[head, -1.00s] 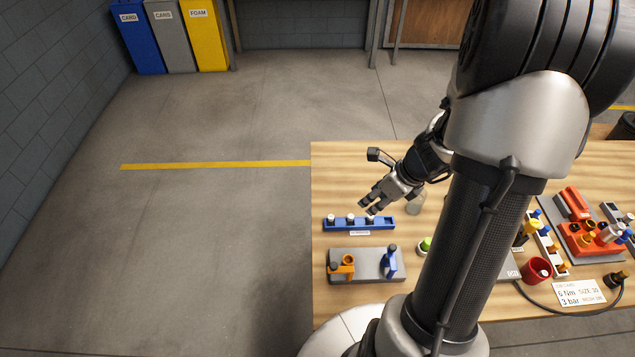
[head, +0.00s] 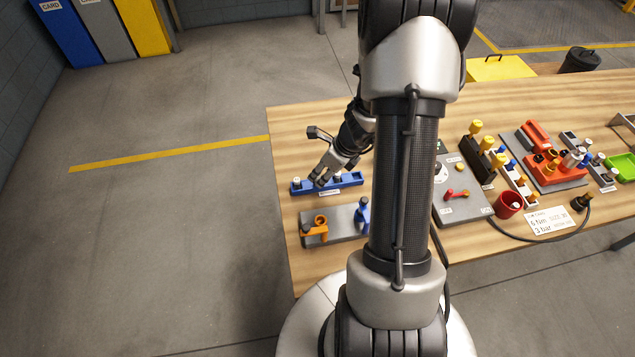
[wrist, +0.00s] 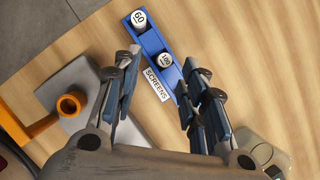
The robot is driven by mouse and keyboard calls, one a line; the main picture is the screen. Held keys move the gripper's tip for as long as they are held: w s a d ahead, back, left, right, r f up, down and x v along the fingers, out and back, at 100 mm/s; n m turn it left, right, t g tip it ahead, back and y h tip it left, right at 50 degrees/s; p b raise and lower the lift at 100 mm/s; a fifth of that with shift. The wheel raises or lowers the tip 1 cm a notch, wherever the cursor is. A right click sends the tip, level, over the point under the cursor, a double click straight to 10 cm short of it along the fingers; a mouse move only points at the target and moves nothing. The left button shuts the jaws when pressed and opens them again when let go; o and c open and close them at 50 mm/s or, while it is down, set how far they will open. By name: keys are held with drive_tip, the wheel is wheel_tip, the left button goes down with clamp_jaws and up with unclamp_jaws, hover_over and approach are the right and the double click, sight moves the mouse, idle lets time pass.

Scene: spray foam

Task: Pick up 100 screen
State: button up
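The 100 screen (wrist: 166,60) is a small round piece with a white top marked 100. It stands in a blue rack (wrist: 152,42) labelled SCREENS. A screen marked 60 (wrist: 139,18) stands farther along the same rack. My gripper (wrist: 162,66) is open, with its fingers on either side of the 100 screen in the wrist view; I cannot tell how far above it they are. In the head view my gripper (head: 325,176) is over the blue rack (head: 350,182) and hides part of it. The right finger covers part of the rack's near end in the wrist view.
A grey plate (head: 342,224) with an orange holder (head: 315,230) and a blue holder (head: 362,215) lies in front of the rack. A grey box (head: 458,205) and a red cup (head: 508,204) stand to the right. Table behind the rack is clear.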

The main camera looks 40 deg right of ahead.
sight(318, 177)
drive_tip(key=x, duration=0.1)
drive_tip(key=b+x, duration=0.1)
drive_tip(key=x, duration=0.2)
drive_tip(key=shift+w+d+f+b, duration=0.2)
drive_tip(key=shift+w+f+b, duration=0.1)
drive_tip(key=shift+b, duration=0.1)
drive_tip(key=shift+r, duration=0.15)
drive_tip(key=shift+c, duration=0.6)
drive_tip(key=c, duration=0.8)
